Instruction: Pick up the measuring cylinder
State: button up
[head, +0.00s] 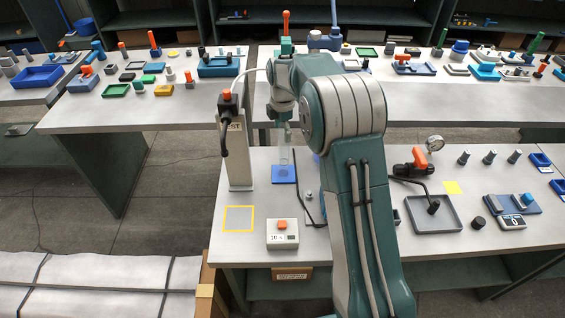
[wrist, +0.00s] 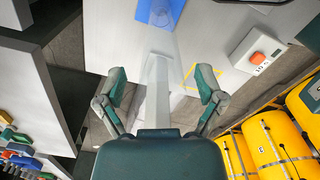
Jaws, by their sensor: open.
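The measuring cylinder (head: 284,154) looks clear and stands upright on a blue mat (head: 284,179), left of my arm on the near bench. In the wrist view it shows faintly at the top as a clear round shape (wrist: 161,15) over the blue mat (wrist: 150,9). My gripper (wrist: 160,82) is open, with its two fingers wide apart and nothing held. The cylinder lies beyond the fingertips, apart from them. In the head view my wrist is above and near the cylinder, and the fingers are hard to make out.
A grey upright post (head: 238,155) with a hanging black-and-orange device (head: 227,105) stands left of the cylinder. A yellow square outline (head: 238,219) and a white box with an orange button (head: 282,234) are in front. A grey tray (head: 433,222) lies right of my arm.

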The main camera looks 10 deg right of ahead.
jog(key=shift+d+f, duration=0.2)
jog(key=shift+f, duration=1)
jog(key=shift+a, duration=0.1)
grip_shut()
jog(key=shift+r, duration=0.15)
